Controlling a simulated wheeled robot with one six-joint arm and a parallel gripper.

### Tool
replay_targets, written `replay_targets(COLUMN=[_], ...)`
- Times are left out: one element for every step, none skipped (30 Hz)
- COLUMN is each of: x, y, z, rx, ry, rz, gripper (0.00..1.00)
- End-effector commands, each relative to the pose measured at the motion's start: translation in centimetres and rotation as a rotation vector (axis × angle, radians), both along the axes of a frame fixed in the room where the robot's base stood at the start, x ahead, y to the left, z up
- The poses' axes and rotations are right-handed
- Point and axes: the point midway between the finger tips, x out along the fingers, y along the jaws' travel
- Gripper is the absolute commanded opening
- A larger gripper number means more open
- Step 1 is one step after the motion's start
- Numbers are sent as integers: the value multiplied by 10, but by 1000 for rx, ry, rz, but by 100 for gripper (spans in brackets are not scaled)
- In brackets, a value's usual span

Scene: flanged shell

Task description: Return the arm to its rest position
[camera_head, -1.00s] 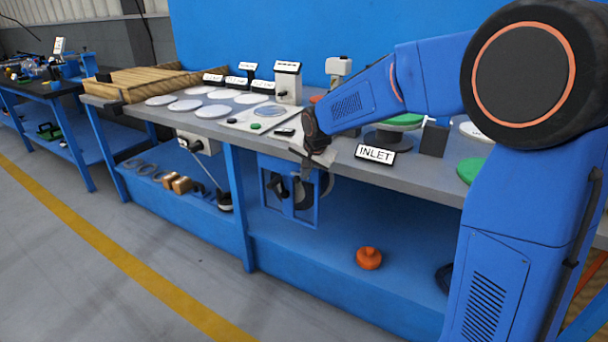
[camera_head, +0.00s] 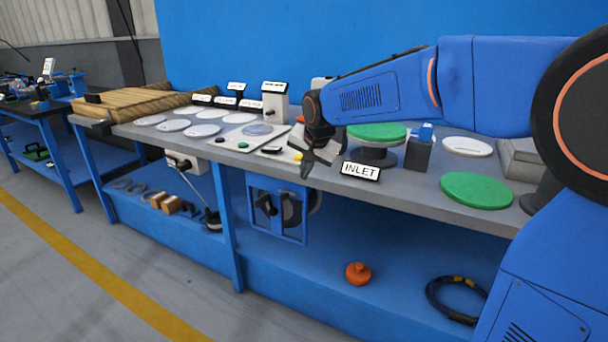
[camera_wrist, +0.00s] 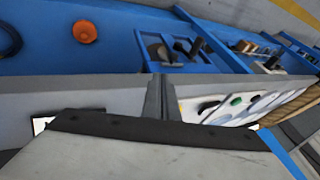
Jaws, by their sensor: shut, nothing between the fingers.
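My gripper (camera_head: 306,168) hangs at the end of my blue arm, over the front edge of the grey bench (camera_head: 400,190), pointing down. It is shut with nothing in it. In the wrist view its fingers (camera_wrist: 158,98) show close together in front of the bench edge. The INLET sign (camera_head: 361,171) stands on the bench just right of my gripper. A green disc on a dark stand (camera_head: 376,133) is behind the sign. My gripper appears apart from these things, though its exact height over the bench is hard to tell.
Another green disc (camera_head: 476,190) lies on the bench at the right. White discs (camera_head: 203,131) and a wooden tray (camera_head: 128,104) are at the left. An orange knob (camera_head: 358,273) and a coiled hose (camera_head: 456,299) lie on the lower shelf. The floor in front is clear.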

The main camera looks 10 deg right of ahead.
Motion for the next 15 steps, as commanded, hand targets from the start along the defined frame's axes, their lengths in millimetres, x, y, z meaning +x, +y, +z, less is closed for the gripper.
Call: replay_targets(x=[0,0,0,0,0,-1,-3,-5,-10,-16,-23,-33,-42,-52,-66], y=[0,0,0,0,0,-1,-2,-3,-7,-10,-14,-20,-26,-31,-38], z=[0,0,0,0,0,0,1,1,2,3,4,5,6,7,8], rx=[0,0,0,0,0,0,-3,-5,-11,-15,-22,-33,-42,-52,-65], ry=[0,0,0,0,0,0,0,-1,-1,0,1,2,2,3,5], rz=[0,0,0,0,0,1,3,6,12,17,24,36,47,58,74], gripper=[0,0,0,0,0,0,0,0,0,0,0,0,0,0,0])
